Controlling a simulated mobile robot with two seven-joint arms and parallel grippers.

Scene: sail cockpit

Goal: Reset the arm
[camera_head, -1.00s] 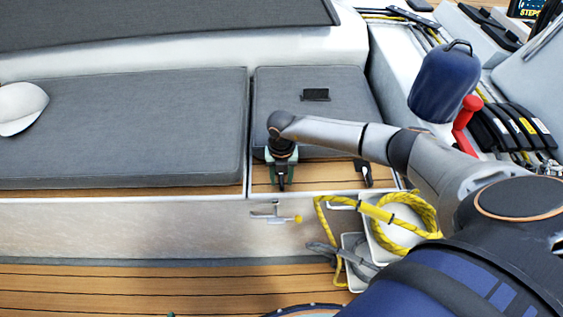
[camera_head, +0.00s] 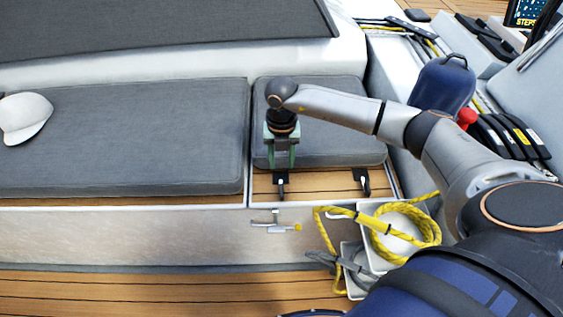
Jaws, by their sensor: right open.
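My right arm reaches in from the right side of the head view. Its gripper (camera_head: 282,160) points down at the front edge of the small grey cushion (camera_head: 345,140). The gripper is open, with its two fingers apart and nothing seen between them. A black hinge or strap fitting (camera_head: 281,186) shows just below the fingers on the wooden seat edge. I cannot tell how high the fingers are above the seat. My left gripper is not in view.
A coiled yellow rope (camera_head: 405,228) hangs at a white bin below the seat. A latch (camera_head: 275,226) is on the locker front. A blue fender (camera_head: 441,84) and red handle (camera_head: 467,118) stand right. A white cap (camera_head: 23,117) lies on the long cushion (camera_head: 120,140).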

